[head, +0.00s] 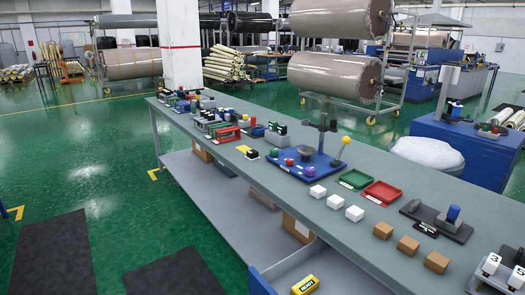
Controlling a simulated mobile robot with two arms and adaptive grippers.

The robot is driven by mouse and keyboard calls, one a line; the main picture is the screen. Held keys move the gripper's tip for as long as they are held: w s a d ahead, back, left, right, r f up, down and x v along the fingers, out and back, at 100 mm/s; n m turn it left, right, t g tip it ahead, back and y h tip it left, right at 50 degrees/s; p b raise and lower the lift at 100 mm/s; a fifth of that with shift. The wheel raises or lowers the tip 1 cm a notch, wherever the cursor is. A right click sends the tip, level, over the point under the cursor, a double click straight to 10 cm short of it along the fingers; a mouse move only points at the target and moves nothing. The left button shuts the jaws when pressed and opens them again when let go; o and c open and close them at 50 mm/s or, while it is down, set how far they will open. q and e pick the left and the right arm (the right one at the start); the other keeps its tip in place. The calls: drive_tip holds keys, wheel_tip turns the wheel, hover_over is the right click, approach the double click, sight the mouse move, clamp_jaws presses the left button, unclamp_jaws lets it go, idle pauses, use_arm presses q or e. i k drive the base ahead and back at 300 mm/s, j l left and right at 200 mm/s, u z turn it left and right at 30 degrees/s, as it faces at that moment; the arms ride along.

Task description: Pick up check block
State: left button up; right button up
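A yellow block (306,285) with dark lettering lies at the bottom of the picture, in or over an open drawer-like space at the bench's near side. The lettering is too small to read for certain, so I cannot tell if it is the check block. Three white blocks (336,201) and three brown blocks (408,245) stand in a row along the bench's near edge. Blocks with black numbers (491,263) stand at the right edge. Neither of my grippers is in view.
The long grey-green bench (290,210) carries a blue tray (325,172) with a post and coloured knobs, a green tray (354,179), a red tray (383,193) and a dark fixture (450,222). Black mats (55,255) lie on the open green floor at left.

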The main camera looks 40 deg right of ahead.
sight(252, 154)
drive_tip(key=i+j+z, duration=0.1)
drive_tip(key=i+z, duration=0.15)
drive_tip(key=z, duration=0.25)
drive_tip(key=i+j+z, duration=0.2)
drive_tip(key=z, duration=0.3)
drive_tip(key=i+j+z, duration=0.25)
drive_tip(key=z, duration=0.25)
drive_tip(key=i+j+z, duration=0.15)
drive_tip(key=j+z, duration=0.35)
drive_tip(key=l, duration=0.1)
